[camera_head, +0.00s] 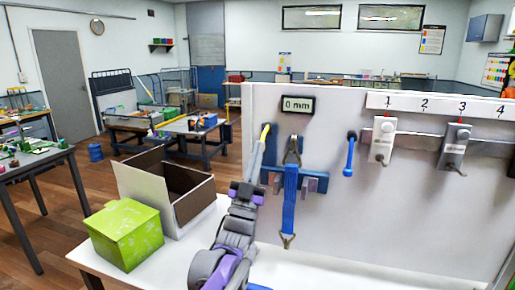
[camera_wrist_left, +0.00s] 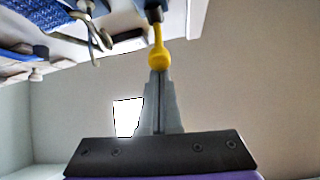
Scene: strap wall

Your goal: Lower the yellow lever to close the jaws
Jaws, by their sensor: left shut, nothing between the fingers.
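The yellow lever (camera_head: 265,131) stands up at the left of the blue clamp (camera_head: 312,181) on the white wall panel. In the left wrist view its yellow knob (camera_wrist_left: 158,59) is right at my fingertips; I cannot tell whether they touch. My left gripper (camera_head: 258,148) is shut and empty, its two grey fingers pressed together just below the lever's yellow end; it also shows in the wrist view (camera_wrist_left: 159,76). A blue strap (camera_head: 289,195) with a metal hook hangs through the clamp, between the grey jaws. My forearm hides the panel below the lever. My right gripper is not in view.
A display (camera_head: 298,104) above reads 0 mm. A blue-handled hook (camera_head: 349,156) and numbered grey units (camera_head: 383,140) are to the right. An open box (camera_head: 143,193) and a green box (camera_head: 125,236) stand left on the white table (camera_head: 175,262).

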